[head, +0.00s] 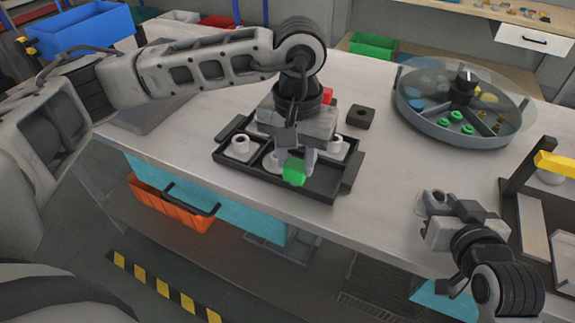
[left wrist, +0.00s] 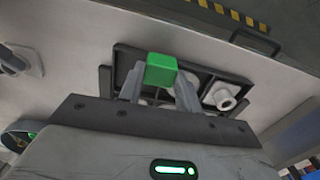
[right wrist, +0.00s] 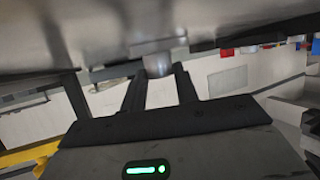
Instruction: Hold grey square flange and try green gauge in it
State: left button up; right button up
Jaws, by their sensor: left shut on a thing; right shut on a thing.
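My left gripper (head: 297,165) is shut on the green gauge (head: 294,172), over the front of the black tray (head: 320,193). In the left wrist view the gauge's green block (left wrist: 161,69) sits between the two fingertips; its other end is hidden. My right gripper (head: 432,212) is shut on a grey piece (head: 437,196), apparently the grey square flange, right of the tray near the table's front edge. In the right wrist view a short grey cylinder (right wrist: 157,65) shows between the fingertips. The gauge and this piece are well apart.
Pale flanges (head: 240,147) stand in the tray, partly hidden by my left gripper. A black square block with a hole (head: 360,117) lies behind it. A round divided carousel (head: 440,130) stands back right. A black frame with a yellow bar (head: 553,163) is at right. Bare table lies between.

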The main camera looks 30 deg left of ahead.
pick_arm(q)
jog(key=w+d+r, duration=0.2)
jog(key=w+d, duration=0.1)
jog(key=d, duration=0.5)
jog(key=w+d+r, duration=0.2)
jog(key=d, duration=0.7)
jog(key=w+d+r, duration=0.2)
jog(key=w+d, duration=0.1)
jog(key=d, duration=0.5)
jog(key=shift+f, duration=2.35)
jog(key=shift+s+f, duration=0.15)
jog(key=shift+f, duration=1.15)
dwell(0.9)
jog(key=shift+c, duration=0.4)
dwell(0.5)
